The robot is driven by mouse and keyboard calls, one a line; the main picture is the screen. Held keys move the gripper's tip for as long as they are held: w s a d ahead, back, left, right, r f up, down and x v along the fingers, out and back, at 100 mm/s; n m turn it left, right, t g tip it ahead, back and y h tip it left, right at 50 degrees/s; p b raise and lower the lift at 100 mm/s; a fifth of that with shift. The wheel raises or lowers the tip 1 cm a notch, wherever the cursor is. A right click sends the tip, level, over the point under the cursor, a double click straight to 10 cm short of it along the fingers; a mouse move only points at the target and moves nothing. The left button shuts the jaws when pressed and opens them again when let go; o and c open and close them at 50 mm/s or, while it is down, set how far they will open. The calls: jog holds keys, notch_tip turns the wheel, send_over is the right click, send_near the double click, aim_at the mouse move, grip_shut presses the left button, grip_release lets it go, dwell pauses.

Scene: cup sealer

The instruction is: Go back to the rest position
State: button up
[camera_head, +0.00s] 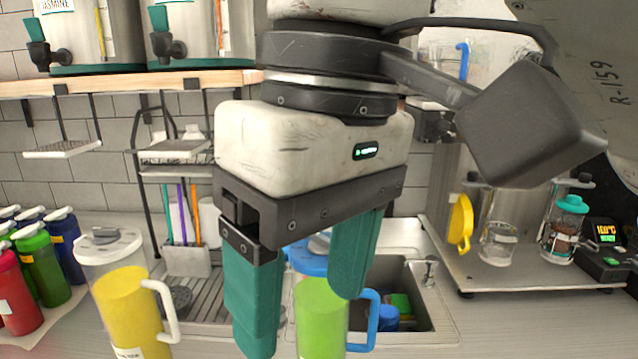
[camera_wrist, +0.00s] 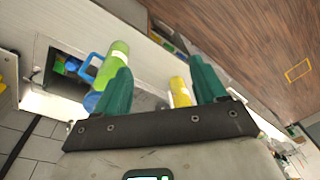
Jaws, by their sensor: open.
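My gripper (camera_head: 303,300) hangs in the middle of the head view, with its two green fingers apart and nothing between them that I can see held. In the wrist view the gripper (camera_wrist: 160,88) also shows its fingers spread wide. A green pitcher with a blue lid and blue handle (camera_head: 320,320) stands behind the fingers, partly hidden by them. It also shows in the wrist view (camera_wrist: 116,60), behind the left finger. A yellow pitcher with a white lid and white handle (camera_head: 128,305) stands to the left on the counter. It also shows in the wrist view (camera_wrist: 179,92).
A sink (camera_head: 415,305) with items in it lies behind the green pitcher. Several coloured bottles (camera_head: 40,262) stand at the far left. A wooden shelf (camera_head: 120,84) with drink dispensers (camera_head: 205,35) is above. A raised stand (camera_head: 520,270) with glass jars is on the right.

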jog(key=w+a+f+m+t+y+b, duration=0.1)
jog(key=w+f+y, duration=0.7)
jog(key=w+f, duration=0.25)
jog(key=w+d+f+m+t+b, duration=0.1)
jog(key=d+f+m+t, duration=0.2)
jog(key=f, duration=0.7)
jog(key=w+d+f+m, duration=0.15)
jog(key=d+f, duration=0.35)
jog(key=f, duration=0.5)
jog(key=s+d+f+m+h, duration=0.1)
jog(key=s+d+f+h, duration=0.1)
jog(key=s+d+f, duration=0.4)
jog(key=s+d+f+m+g+h, duration=0.1)
jog(key=s+d+f+m+h, duration=0.15)
jog(key=s+f, duration=0.45)
jog(key=s+d+f+m+h, duration=0.15)
jog(key=s+d+f, duration=0.3)
jog(key=f, duration=0.45)
jog(key=s+d+f+g+h+b, duration=0.1)
jog(key=s+d+f+g+h, duration=0.1)
jog(key=s+d, duration=0.6)
notch_tip(320, 180, down, 2)
jog(key=shift+s+f+n+h, duration=0.1)
jog(key=shift+s+n+h, duration=0.25)
jog(key=shift+s+h, duration=0.55)
